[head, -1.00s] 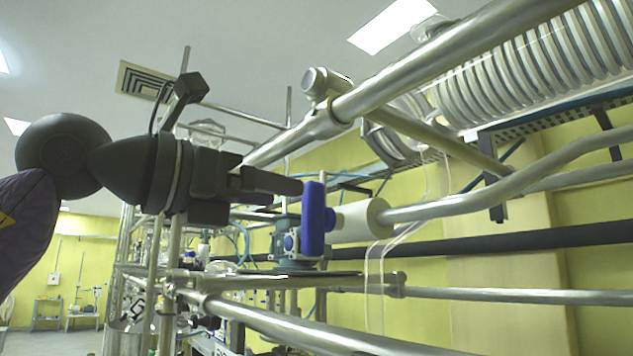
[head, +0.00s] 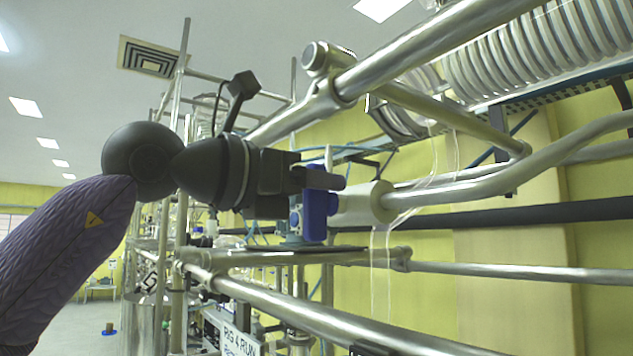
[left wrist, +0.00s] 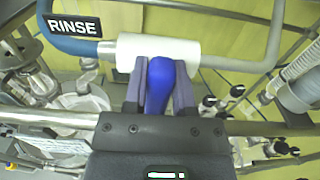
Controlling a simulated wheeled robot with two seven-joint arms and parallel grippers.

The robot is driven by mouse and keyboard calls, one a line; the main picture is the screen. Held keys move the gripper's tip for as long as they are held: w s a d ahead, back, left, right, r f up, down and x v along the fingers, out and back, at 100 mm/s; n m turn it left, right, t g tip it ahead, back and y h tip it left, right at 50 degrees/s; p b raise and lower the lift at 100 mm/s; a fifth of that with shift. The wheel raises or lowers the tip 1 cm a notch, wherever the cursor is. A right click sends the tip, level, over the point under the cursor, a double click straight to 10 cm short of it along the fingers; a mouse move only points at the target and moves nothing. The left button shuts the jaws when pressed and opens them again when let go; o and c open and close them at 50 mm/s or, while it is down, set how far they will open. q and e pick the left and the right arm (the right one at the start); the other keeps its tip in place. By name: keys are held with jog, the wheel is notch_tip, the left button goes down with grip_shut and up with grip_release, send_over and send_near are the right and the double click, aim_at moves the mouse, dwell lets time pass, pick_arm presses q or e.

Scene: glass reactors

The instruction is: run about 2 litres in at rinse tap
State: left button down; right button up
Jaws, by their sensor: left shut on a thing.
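The rinse tap is a white valve body (left wrist: 158,48) on a pipe, with a blue handle (left wrist: 160,82). A black label reading RINSE (left wrist: 74,25) is on the pipe to its left in the left wrist view. In the head view the blue handle (head: 319,206) stands upright at the left end of the white body (head: 362,204). My left gripper (left wrist: 159,90) is shut on the blue handle, one finger on each side of it. It also shows in the head view (head: 318,180), with its fingers over the handle's upper part. My right gripper is not in view.
Metal frame tubes (head: 440,50) run above and below the tap. A coiled glass condenser (head: 540,60) is at the upper right. Clear tubing (head: 380,270) hangs below the pipe.

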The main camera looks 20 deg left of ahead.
pick_arm(q)
jog(key=n, duration=0.1)
jog(key=n+b, duration=0.1)
jog(key=n, duration=0.1)
jog(key=n+b, duration=0.1)
jog(key=shift+w+a+f+n, duration=0.1)
jog(key=shift+w+a+n, duration=0.15)
jog(key=shift+a+n, duration=0.15)
jog(key=n, duration=0.2)
jog(key=n+b, duration=0.2)
jog(key=n, duration=0.1)
jog(key=shift+w+a+f+n, duration=0.25)
jog(key=shift+a+n, duration=0.05)
jog(key=shift+n, duration=0.3)
jog(key=shift+c, duration=2.2)
grip_release()
jog(key=shift+a, duration=0.1)
jog(key=b+v, duration=0.3)
jog(key=v, duration=0.7)
